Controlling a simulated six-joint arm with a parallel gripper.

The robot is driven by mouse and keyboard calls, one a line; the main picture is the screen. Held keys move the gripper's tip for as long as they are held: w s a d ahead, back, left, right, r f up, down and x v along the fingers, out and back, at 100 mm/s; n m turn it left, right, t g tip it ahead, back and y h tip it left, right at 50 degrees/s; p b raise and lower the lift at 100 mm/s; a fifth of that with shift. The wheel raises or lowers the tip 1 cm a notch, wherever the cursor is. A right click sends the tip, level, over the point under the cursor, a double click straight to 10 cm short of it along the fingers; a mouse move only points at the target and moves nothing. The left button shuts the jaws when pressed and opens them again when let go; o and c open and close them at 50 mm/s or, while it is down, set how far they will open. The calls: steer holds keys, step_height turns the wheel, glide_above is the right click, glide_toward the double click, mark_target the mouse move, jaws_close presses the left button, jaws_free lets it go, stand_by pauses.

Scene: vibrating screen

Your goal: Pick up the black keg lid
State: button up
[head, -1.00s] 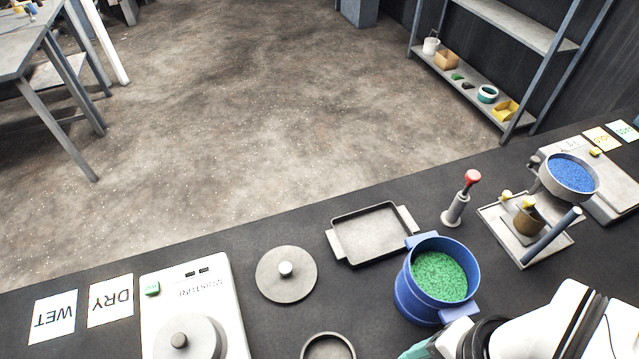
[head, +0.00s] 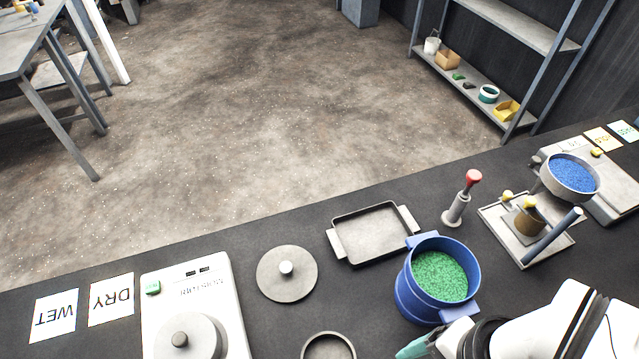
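A round dark grey lid (head: 286,285) with a pale knob lies flat on the black bench, left of the empty tray; it is the loose lid that best fits the keg lid, though it looks grey rather than black. A blue two-handled pot (head: 408,300) full of green granules stands to its right. My gripper (head: 412,348) shows only as a teal tip at the bottom edge, below the blue pot and well right of the lid. The rest of it is cut off by the frame, so its opening is hidden.
An empty grey tray (head: 335,243) lies behind the pot. A white machine (head: 218,300) with a grey round top stands left of the lid. A dark ring-shaped dish (head: 328,335) sits in front of it. A red-knobbed tool (head: 458,205) stands at right.

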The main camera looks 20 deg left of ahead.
steer(key=shift+a, duration=0.1)
steer(key=m+y, duration=1.1)
steer(key=y, duration=0.1)
glide_above(289, 270)
steer(key=s+d, duration=0.3)
steer(key=d, duration=0.2)
step_height(289, 270, down, 10)
steer(key=f+m+t, duration=0.1)
steer(key=f, duration=0.1)
steer(key=w+f+m+h, duration=0.1)
steer(key=f, duration=0.2)
steer(key=w+f+m+t, duration=0.1)
steer(key=f, duration=0.1)
steer(key=shift+f+m+t+h, duration=0.3)
steer(key=shift+f+h, duration=0.1)
steer(key=x, duration=0.7)
jaws_close()
